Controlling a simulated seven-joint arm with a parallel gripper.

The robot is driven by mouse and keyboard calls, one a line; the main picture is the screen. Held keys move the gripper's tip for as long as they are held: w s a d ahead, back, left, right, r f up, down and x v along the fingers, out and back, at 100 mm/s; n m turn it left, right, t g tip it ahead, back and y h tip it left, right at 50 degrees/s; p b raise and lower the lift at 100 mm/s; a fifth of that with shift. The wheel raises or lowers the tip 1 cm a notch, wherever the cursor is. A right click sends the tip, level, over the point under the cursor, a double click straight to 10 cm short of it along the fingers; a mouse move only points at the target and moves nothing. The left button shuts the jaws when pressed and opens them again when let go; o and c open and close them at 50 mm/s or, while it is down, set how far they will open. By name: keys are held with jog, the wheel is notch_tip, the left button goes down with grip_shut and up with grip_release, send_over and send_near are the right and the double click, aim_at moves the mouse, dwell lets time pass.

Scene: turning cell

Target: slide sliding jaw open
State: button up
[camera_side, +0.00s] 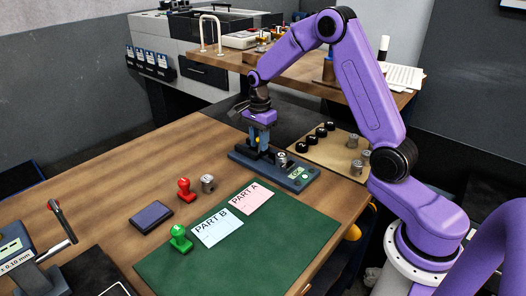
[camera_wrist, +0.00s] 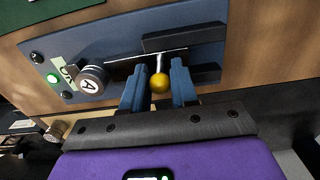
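The sliding jaw is part of a dark blue fixture (camera_side: 272,168) on the wooden table, and carries a yellow ball knob (camera_wrist: 160,84) on a thin metal stem. My gripper (camera_wrist: 159,80) is pointed down over the fixture. Its two blue fingers stand apart, one on each side of the knob, with narrow gaps. I see no clear contact. A metal cylinder marked A (camera_wrist: 92,81) sits in the fixture beside a dark slot. In the side view my fingers partly hide the knob and the jaw.
A tan board (camera_side: 335,150) with black knobs and metal cylinders lies just right of the fixture. A green mat (camera_side: 290,235) with PART A and PART B cards is in front. A red stamp (camera_side: 185,190), a green stamp (camera_side: 180,238) and a loose cylinder (camera_side: 208,184) stand left.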

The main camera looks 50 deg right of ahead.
jog(key=shift+c, duration=0.8)
jog(key=shift+w, duration=1.7)
jog(key=o, duration=0.5)
jog(key=shift+c, duration=0.2)
